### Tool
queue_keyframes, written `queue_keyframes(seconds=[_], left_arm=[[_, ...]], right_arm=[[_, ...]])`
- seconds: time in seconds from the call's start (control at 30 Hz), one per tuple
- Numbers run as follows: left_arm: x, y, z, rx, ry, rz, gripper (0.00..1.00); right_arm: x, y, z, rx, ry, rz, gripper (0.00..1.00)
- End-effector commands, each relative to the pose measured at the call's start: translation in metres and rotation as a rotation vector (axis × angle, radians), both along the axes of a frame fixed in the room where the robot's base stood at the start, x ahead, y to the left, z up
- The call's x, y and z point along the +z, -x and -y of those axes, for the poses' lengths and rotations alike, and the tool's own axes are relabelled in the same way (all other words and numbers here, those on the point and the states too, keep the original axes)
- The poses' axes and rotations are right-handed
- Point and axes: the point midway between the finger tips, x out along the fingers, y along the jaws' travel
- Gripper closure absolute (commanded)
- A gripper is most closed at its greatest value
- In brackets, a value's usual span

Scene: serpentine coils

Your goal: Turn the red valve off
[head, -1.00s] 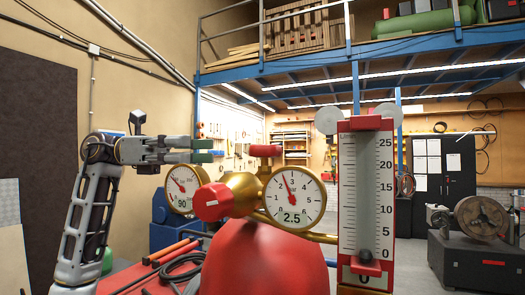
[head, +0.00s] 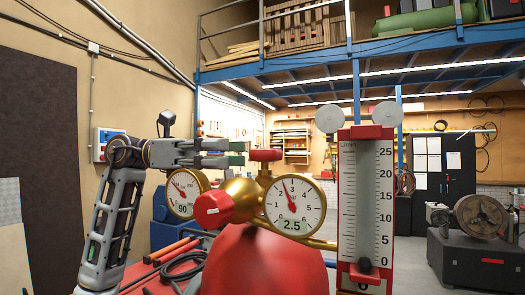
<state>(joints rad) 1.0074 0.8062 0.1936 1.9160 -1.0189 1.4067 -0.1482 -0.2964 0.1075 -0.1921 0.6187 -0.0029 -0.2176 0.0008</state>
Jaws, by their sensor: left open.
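A brass regulator (head: 240,193) stands on a red cylinder (head: 255,262) in the middle of the head view. It has a red knob (head: 213,208) facing forward on its left side. A red handwheel (head: 264,155) sits on top of it. I cannot tell from the picture which of the two is the red valve. My left gripper (head: 240,154) points right from the left, its dark green fingertips just left of the top handwheel. It is open and empty. Whether the fingertips touch the handwheel is unclear. My right gripper is out of view.
A pressure gauge (head: 295,206) is on the regulator's right, another gauge (head: 186,193) on its left. A tall flowmeter (head: 365,200) stands to the right. Hoses and red handles (head: 172,250) lie at lower left. A machine (head: 478,232) stands at far right.

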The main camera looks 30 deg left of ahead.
Motion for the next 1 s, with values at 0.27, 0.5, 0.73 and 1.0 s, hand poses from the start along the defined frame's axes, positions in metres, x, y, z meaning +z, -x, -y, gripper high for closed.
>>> queue_keyframes(seconds=[0.27, 0.5, 0.73, 1.0], left_arm=[[0.001, -0.009, 0.036, -0.002, -0.001, 0.002, 0.28], [0.001, -0.016, 0.059, -0.001, 0.000, 0.001, 0.28], [0.001, -0.017, 0.066, 0.000, 0.000, 0.002, 0.28], [0.000, -0.018, 0.065, 0.001, 0.001, 0.001, 0.33]], right_arm=[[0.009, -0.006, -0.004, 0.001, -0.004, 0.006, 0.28], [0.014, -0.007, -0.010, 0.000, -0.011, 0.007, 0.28], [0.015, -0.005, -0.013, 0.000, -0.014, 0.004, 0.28], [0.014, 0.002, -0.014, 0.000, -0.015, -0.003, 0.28]])
